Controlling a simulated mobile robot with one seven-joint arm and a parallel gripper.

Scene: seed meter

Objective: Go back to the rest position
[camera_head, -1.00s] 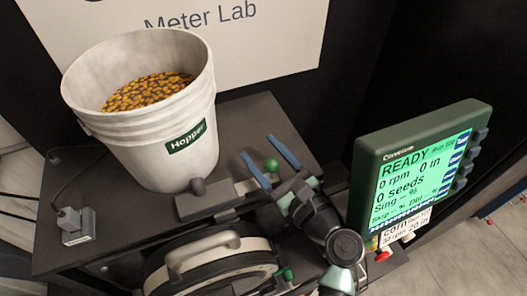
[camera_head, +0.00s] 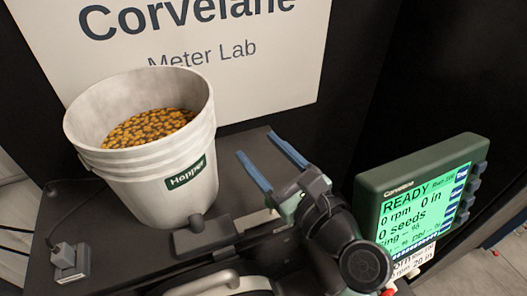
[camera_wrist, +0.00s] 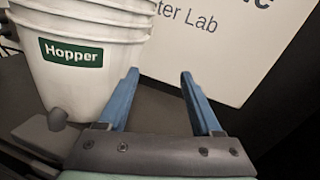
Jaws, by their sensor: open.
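My gripper (camera_head: 262,172) is open, with two blue fingers spread apart and nothing between them. It is over the dark bench top, to the right of the white hopper bucket (camera_head: 138,188). The bucket is labelled Hopper and holds orange-brown seeds (camera_head: 147,128). In the wrist view, my open gripper (camera_wrist: 160,80) points toward the wall sign, with the bucket (camera_wrist: 95,75) close on its left. The fingers look apart from the bucket.
A green-framed monitor (camera_head: 423,200) reading READY stands at the right, near my arm. The Corvelane Meter Lab sign (camera_head: 262,70) is behind. A round device with a pale handle (camera_head: 205,284) sits at the front. A small grey box (camera_head: 70,262) is at left.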

